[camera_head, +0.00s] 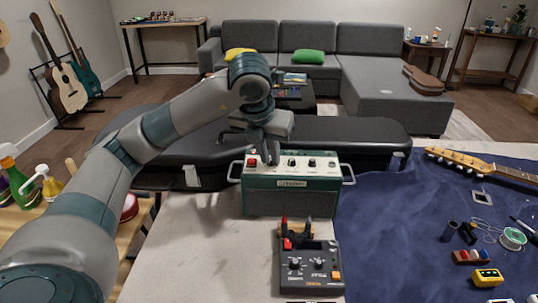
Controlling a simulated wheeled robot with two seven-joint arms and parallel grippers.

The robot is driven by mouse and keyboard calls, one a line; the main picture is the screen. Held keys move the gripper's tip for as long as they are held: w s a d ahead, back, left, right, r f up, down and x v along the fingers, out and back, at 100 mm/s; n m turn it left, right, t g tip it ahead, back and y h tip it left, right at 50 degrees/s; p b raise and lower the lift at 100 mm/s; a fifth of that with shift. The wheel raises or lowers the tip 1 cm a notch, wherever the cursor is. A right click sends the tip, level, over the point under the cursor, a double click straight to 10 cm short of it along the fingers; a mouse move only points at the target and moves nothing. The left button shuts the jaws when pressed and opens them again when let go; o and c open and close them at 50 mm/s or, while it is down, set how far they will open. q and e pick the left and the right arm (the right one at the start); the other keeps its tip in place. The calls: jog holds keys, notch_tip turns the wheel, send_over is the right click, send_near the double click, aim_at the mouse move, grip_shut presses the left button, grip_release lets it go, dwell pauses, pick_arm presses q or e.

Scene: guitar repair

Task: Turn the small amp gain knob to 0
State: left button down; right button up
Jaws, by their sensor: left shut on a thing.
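The small amp (292,197) is a green box with a pale top panel and metal side handles, standing on the light worktop. Its panel carries a red switch (251,163) at the left and a row of dark knobs; one (291,163) is near the middle and another (312,163) right of it. My left gripper (270,161) points down onto the panel, between the red switch and the middle knob. It is shut on a knob there, which its fingers mostly hide. Labels and knob pointers are too small to read. My right gripper is not in view.
A dark pedal unit (311,270) with knobs stands in front of the amp. A blue cloth (400,240) at right holds a guitar neck (480,164) and small parts. Black cases (350,135) lie behind the amp. Spray bottles (45,185) stand at left.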

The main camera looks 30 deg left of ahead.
pick_arm(q)
jog(key=c, duration=1.7)
grip_release()
